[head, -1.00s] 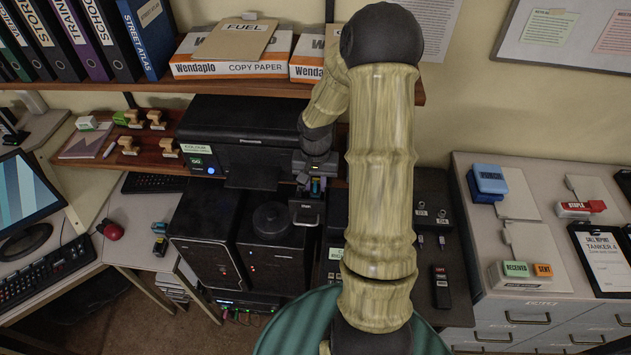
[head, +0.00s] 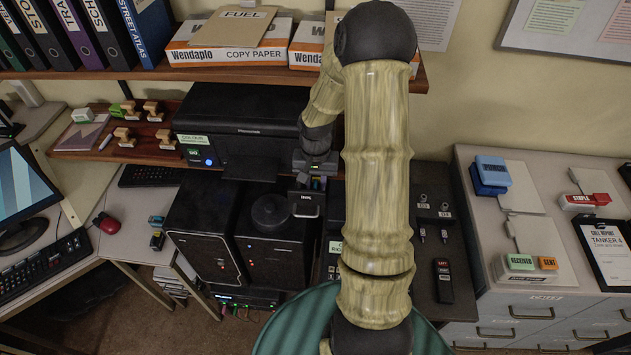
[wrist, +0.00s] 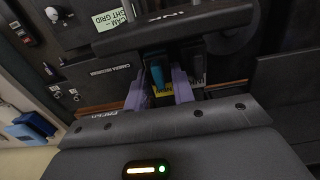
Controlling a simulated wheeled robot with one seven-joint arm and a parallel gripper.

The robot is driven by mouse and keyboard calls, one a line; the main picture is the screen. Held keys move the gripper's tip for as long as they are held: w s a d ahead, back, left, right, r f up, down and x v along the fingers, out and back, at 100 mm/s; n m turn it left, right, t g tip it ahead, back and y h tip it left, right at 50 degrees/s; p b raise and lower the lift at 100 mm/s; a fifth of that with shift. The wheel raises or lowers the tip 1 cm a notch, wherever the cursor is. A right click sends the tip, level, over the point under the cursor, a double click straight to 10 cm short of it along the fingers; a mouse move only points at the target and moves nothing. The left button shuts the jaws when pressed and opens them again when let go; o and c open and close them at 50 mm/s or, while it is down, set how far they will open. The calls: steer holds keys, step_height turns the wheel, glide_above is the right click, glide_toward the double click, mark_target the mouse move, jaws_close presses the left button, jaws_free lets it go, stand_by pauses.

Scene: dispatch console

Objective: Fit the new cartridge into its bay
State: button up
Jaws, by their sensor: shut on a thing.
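My gripper (head: 318,183) is at the right end of the black printer (head: 245,115), above and behind a dark flap (head: 306,204) with pale lettering. In the wrist view my purple-grey fingers (wrist: 160,92) are shut on a narrow dark cartridge (wrist: 157,76) with a teal-blue side. The cartridge points into a dark opening under a black lettered bar.
Black computer towers (head: 205,235) stand below the printer. A shelf (head: 120,83) with paper boxes and binders overhangs it. Two small coloured items (head: 157,231) lie on the left desk. Right of my arm, a dark unit holds a handset (head: 442,282).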

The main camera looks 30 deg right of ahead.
steer(key=o, duration=1.1)
steer(key=shift+s, duration=0.1)
steer(key=shift+c, duration=0.2)
steer(key=shift+r, duration=0.6)
step_height(320, 180, up, 16)
steer(key=b, duration=0.3)
steer(key=shift+r, duration=0.15)
steer(key=shift+d, duration=0.1)
